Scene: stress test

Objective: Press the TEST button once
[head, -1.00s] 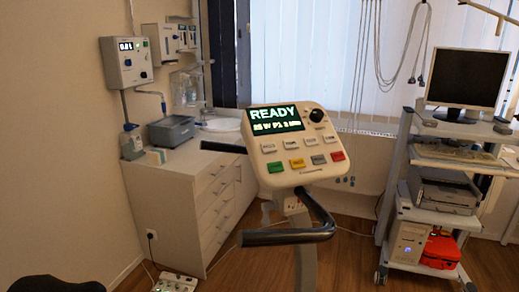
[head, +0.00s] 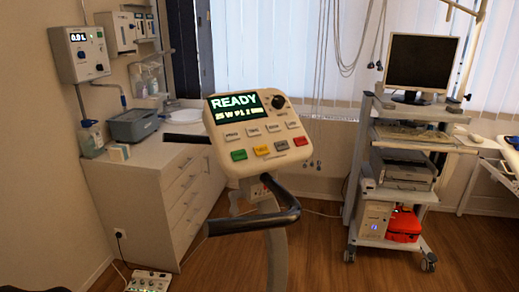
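The control console (head: 222,171) of an exercise bike stands near the middle of the head view, tilted up toward me. Its dark screen (head: 236,106) reads READY in large light letters, with a smaller line below. A black knob (head: 278,102) sits right of the screen. Below are an upper row of pale buttons (head: 253,132) and a lower row with a green button (head: 239,155), a yellow button (head: 261,150), a grey button (head: 281,146) and a red button (head: 300,141). The button labels are too small to read surely, so I cannot pick out TEST. Neither gripper is in view.
Black handlebars (head: 262,222) curve in front of the console. A white drawer cabinet (head: 150,205) with a grey box (head: 134,125) stands left. An equipment cart (head: 385,230) with a monitor (head: 421,65) stands right. Wood floor (head: 325,260) is clear between bike and cart.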

